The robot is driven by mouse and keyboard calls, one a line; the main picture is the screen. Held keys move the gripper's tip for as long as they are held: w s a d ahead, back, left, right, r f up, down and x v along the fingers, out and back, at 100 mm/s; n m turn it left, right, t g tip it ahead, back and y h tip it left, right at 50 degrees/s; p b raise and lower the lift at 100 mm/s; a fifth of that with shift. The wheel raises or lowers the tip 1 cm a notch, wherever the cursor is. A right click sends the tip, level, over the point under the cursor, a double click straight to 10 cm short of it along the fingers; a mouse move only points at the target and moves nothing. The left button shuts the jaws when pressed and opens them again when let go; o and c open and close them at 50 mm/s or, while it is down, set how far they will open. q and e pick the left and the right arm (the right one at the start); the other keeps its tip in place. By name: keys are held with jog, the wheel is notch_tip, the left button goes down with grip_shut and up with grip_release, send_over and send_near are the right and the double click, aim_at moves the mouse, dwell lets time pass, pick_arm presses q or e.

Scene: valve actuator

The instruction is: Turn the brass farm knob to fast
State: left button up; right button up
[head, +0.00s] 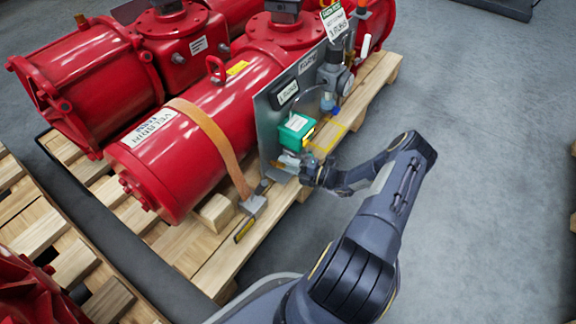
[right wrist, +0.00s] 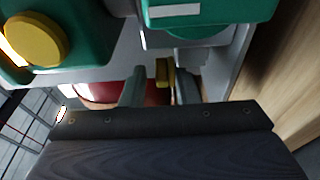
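A small brass-yellow knob (right wrist: 163,72) shows between the two fingers of my right gripper (right wrist: 160,90) in the right wrist view. It is below a green block with a grey fitting. The fingers stand apart, with a visible gap on the knob's left; whether the right finger touches it I cannot tell. In the head view my right gripper (head: 300,164) is at the lower part of the grey control panel (head: 266,125), below the green box (head: 295,131). The knob's markings are not readable. My left gripper is not in view.
A larger round yellow knob (right wrist: 35,38) sits on green housing at upper left in the wrist view. The panel is beside a red actuator cylinder (head: 180,135), strapped on a wooden pallet (head: 220,262). Clear grey floor (head: 490,150) is on the right.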

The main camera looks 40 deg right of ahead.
jog(key=shift+o, duration=0.8)
jog(key=shift+r, duration=0.15)
jog(key=p+v, duration=0.2)
jog(key=v, duration=0.5)
jog(key=shift+s+d, duration=0.15)
jog(key=shift+s, duration=0.2)
